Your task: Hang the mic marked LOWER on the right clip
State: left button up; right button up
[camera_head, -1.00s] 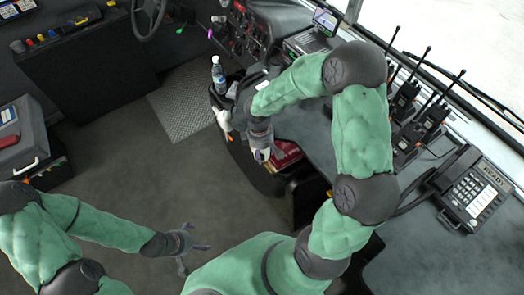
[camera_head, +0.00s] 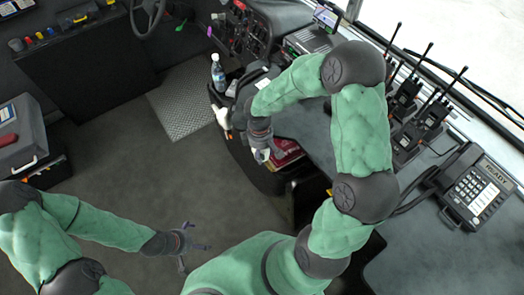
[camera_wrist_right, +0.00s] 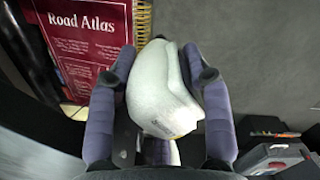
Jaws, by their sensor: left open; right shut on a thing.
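My right gripper (camera_wrist_right: 160,95) is shut on a pale, rounded thing (camera_wrist_right: 162,90) that looks like a hand mic. One finger lies on each side of it, and no marking on it is readable. In the head view my right gripper (camera_head: 261,150) is small and hangs over the side of the dash console, with the pale thing partly hidden. My left gripper (camera_head: 190,243) is open and empty above the floor at lower left. I cannot make out the right clip or the word LOWER in either view.
A red Road Atlas (camera_wrist_right: 88,45) lies beside the held thing. A water bottle (camera_head: 218,75) and a white item (camera_head: 223,117) are at the console's left side. Several radios (camera_head: 410,115) and a desk phone (camera_head: 468,188) stand at right.

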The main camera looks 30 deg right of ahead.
jog(key=shift+d+f, duration=0.1)
jog(key=shift+f, duration=0.3)
dwell(0.3)
jog(key=o, duration=1)
jog(key=shift+c, duration=0.2)
jog(key=shift+w+r, duration=0.2)
jog(key=shift+r, duration=1.9)
jog(key=shift+w+r, duration=0.2)
jog(key=shift+r, duration=1.85)
jog(key=shift+s, duration=0.1)
